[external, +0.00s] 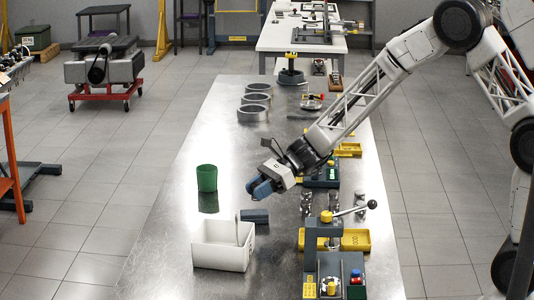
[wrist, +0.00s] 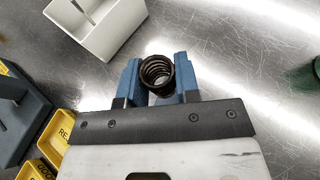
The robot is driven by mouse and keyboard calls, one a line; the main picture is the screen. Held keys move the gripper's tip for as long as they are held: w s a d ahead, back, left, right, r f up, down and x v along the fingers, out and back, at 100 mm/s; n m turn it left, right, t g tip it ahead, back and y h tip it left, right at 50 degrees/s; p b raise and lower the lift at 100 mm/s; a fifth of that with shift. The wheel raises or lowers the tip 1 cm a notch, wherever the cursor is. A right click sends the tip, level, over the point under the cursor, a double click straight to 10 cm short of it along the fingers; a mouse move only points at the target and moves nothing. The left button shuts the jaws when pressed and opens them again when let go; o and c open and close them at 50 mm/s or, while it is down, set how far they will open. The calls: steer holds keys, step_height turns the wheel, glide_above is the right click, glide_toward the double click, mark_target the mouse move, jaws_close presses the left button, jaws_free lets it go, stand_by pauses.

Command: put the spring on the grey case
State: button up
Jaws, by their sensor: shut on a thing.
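My gripper (external: 262,187) is above the steel bench, its blue fingers pointing down. In the wrist view the fingers are closed on a dark coiled spring (wrist: 157,72), and I look into its open end. The external view does not clearly show the spring, as the fingers cover it. A small dark grey-blue block (external: 254,215) lies on the bench below the gripper, beside the white bin. It may be the grey case, but I cannot tell for sure. I do not make it out in the wrist view.
The white bin (external: 222,257) holds a thin upright rod; it also shows in the wrist view (wrist: 113,37). A green cup (external: 207,178) stands to the left. A lever press (external: 330,230) and yellow trays (external: 356,239) are at the right. Metal rings (external: 253,113) lie farther back.

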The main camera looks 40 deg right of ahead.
mark_target(255, 212)
steer(key=shift+w+a, duration=0.15)
steer(key=shift+w, duration=0.2)
steer(key=shift+f, duration=0.15)
steer(key=shift+f, duration=1.7)
steer(key=shift+f, duration=0.1)
steer(key=o, duration=0.9)
steer(key=v, duration=1.2)
